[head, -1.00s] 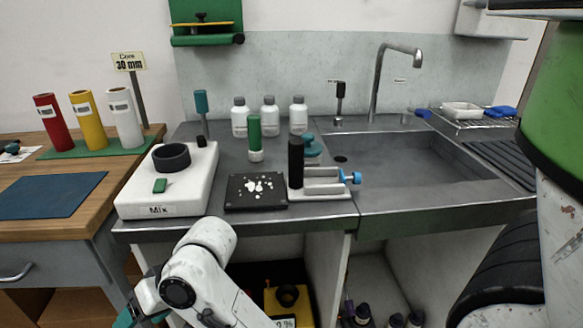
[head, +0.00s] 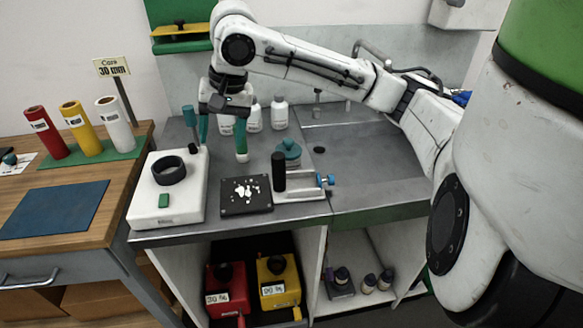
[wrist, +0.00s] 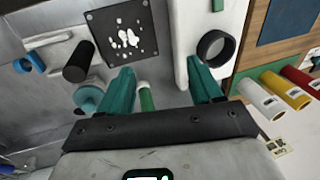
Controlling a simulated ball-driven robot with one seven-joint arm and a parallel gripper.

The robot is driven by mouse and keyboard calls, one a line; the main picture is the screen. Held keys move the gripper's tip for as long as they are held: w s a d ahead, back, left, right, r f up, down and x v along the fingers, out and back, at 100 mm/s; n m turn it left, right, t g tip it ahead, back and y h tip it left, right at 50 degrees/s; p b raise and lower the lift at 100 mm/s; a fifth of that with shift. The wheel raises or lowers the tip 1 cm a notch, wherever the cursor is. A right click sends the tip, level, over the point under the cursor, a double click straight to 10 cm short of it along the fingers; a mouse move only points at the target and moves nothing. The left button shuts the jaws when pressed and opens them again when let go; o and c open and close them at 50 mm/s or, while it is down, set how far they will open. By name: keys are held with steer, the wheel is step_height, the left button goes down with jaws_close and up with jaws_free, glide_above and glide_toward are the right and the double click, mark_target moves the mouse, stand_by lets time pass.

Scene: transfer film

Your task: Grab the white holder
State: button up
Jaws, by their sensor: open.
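No piece is clearly marked as the white holder. In the wrist view (wrist: 160,70) the green tube appears between the fingers; contact cannot be told.
A white mixer (head: 183,210) with a dark ring stands left of a black spotted plate (head: 245,207). A metal stand (head: 310,190) with a black cylinder and blue knob is at the right. White bottles (head: 279,114) stand behind.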

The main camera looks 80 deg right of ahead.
mark_target(278, 154)
steer(key=s+d+r+m+g+p, duration=0.2)
steer(key=s+d+m+g, duration=0.15)
steer(key=s+d, duration=0.45)
steer(key=shift+m+t, duration=0.25)
steer(key=shift+t, duration=0.1)
steer(key=f, duration=0.2)
steer(key=s+a+f, duration=0.2)
steer(key=f, duration=0.1)
steer(key=shift+a+f, duration=0.1)
steer(key=shift+f, duration=0.25)
steer(key=shift+s+a+f+p, duration=0.1)
steer(key=shift+f+p, duration=0.2)
steer(key=shift+f, duration=2.5)
steer(key=shift+c, duration=0.4)
jaws_close()
